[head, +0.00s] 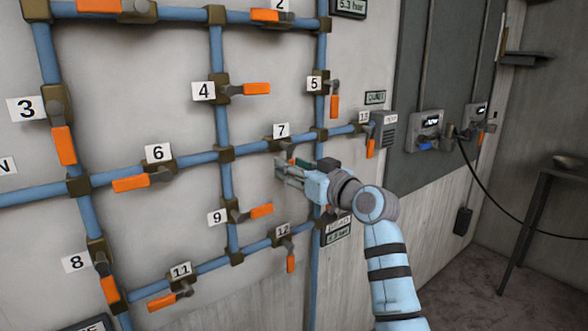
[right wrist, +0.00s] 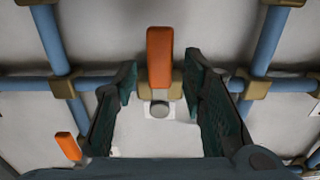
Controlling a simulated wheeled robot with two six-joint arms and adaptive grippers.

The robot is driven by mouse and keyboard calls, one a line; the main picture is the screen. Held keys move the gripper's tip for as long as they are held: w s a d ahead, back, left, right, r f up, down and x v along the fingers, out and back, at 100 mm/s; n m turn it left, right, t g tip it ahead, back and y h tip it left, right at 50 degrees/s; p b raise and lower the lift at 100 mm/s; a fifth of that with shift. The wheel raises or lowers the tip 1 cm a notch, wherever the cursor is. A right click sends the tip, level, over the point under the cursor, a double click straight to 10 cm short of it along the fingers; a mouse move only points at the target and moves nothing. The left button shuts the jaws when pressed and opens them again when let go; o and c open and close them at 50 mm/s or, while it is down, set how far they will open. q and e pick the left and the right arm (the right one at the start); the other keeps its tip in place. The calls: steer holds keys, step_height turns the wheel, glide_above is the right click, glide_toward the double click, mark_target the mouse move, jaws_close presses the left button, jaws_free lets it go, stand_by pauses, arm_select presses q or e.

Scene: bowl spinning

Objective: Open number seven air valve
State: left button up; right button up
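Valve seven sits on a blue horizontal pipe under its number 7 label (head: 282,130) in the head view. My right gripper (head: 285,170) is right at it and hides most of its handle there. In the right wrist view the orange handle (right wrist: 160,57) stands across the pipe, with the brass valve body and grey pivot (right wrist: 159,109) at its lower end. The fingers of my right gripper (right wrist: 160,85) are open on either side of the handle, with a gap visible on both sides. My left gripper is not in view.
A grey box (head: 384,131) ends the pipe at right. A dark table (head: 560,175) stands far right.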

steer(key=shift+c, duration=0.2)
jaws_close()
steer(key=shift+a, duration=0.1)
steer(key=shift+s+a+r+m+p, duration=0.1)
steer(key=shift+s+a+m+p, duration=0.15)
steer(key=shift+m+p, duration=1.2)
steer(key=shift+s+a+r+m+p, duration=0.3)
steer(key=shift+m+p, duration=0.6)
steer(key=shift+p, duration=1.2)
steer(key=shift+s+a+f+m+p, duration=0.1)
steer(key=shift+a+m+p, duration=0.25)
steer(key=shift+m+p, duration=1.1)
steer(key=shift+p, duration=0.3)
steer(key=shift+o, duration=0.2)
jaws_free()
